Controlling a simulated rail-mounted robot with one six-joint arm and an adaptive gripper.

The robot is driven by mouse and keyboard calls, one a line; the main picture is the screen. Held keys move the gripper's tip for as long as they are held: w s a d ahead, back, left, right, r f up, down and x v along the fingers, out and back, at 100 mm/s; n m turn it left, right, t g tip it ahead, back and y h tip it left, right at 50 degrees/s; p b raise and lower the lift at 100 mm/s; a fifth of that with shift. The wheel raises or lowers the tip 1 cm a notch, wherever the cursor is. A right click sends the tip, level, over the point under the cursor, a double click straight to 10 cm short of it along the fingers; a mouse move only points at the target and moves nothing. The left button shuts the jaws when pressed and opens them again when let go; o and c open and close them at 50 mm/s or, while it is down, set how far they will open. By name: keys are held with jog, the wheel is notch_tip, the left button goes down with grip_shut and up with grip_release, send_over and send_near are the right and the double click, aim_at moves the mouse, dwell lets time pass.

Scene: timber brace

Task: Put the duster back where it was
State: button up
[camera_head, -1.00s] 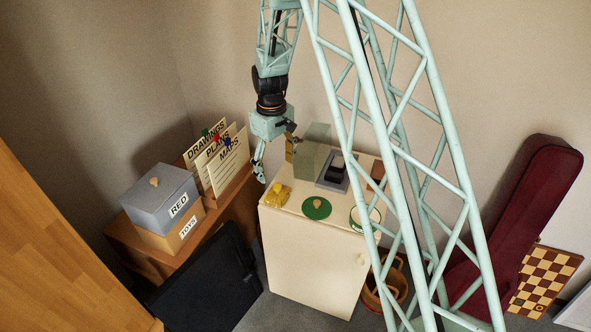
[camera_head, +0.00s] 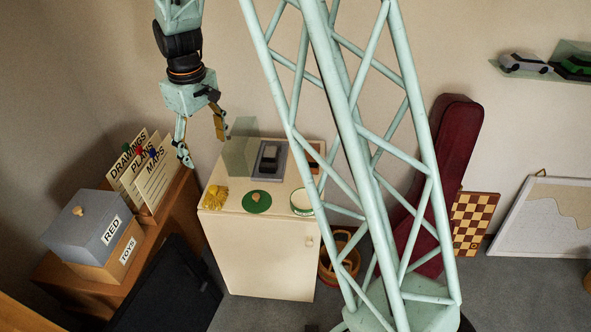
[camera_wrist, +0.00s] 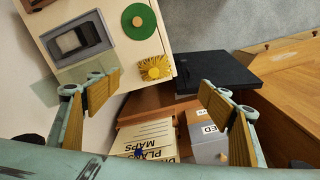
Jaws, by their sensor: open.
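A yellow, fringed thing with a round yellow knob, which looks like the duster (camera_head: 215,197), lies on the front left corner of the cream cabinet's top (camera_head: 228,209). In the wrist view the duster (camera_wrist: 153,69) shows whole, on the cabinet edge beyond my fingers. My gripper (camera_head: 204,148) is open and empty, above and slightly left of the duster and apart from it. Its two fingers stand wide apart in the wrist view (camera_wrist: 150,95).
The cabinet top also holds a green disc with a knob (camera_head: 257,201), a round green-rimmed tin (camera_head: 302,202), a grey tray (camera_head: 270,159) and a translucent panel (camera_head: 240,157). Left stand upright cards (camera_head: 155,175) and a grey box marked RED (camera_head: 85,226). A black case (camera_head: 170,290) leans below.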

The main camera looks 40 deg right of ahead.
jog(key=s+r+m+t, duration=0.2)
jog(key=s+r, duration=1.8)
jog(key=s+r+m, duration=0.1)
jog(key=s+r, duration=0.1)
jog(key=s, duration=1.1)
jog(key=s+r+m+t, duration=0.1)
jog(key=s+r, duration=0.1)
jog(key=s, duration=1.1)
jog(key=shift+r+m, duration=0.3)
jog(key=shift+r, duration=0.1)
jog(key=shift+r, duration=0.1)
